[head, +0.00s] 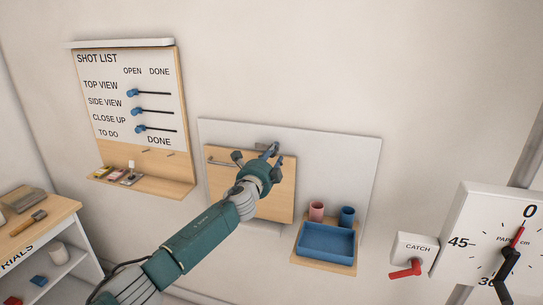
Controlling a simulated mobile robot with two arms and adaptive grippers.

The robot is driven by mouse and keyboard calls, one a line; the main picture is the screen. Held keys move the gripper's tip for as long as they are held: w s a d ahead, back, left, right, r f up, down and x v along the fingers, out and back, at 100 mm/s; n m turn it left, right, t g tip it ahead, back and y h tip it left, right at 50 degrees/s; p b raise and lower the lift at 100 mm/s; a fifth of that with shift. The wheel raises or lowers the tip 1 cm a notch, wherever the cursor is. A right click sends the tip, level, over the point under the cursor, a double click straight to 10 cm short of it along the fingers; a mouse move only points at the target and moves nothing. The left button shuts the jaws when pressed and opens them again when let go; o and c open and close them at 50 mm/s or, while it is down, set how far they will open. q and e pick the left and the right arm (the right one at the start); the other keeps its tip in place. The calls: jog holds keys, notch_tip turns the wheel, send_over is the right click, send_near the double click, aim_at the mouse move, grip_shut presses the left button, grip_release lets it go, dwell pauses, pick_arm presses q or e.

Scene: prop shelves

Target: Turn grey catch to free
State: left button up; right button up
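The grey catch (262,146) is a small grey piece at the top edge of a wooden flap (275,206) on the pale wall panel. My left gripper (272,151) is up at the catch, with its blue-grey fingertips over or touching it and partly hiding it. The fingers are too small and overlapped to tell whether they are open or closed on the catch. The catch's exact angle is also hard to make out. My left arm crosses the lower left part of the flap. My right gripper is out of view.
Right of the flap, a small wooden shelf (322,265) holds a blue tray (327,243) and pink and blue cups. A white box labelled CATCH (416,247) has a red lever (406,271). A dial stands far right; a shot list board (160,177) hangs left.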

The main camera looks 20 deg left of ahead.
pick_arm(q)
jog(key=s, duration=1.2)
jog(key=shift+a, duration=0.2)
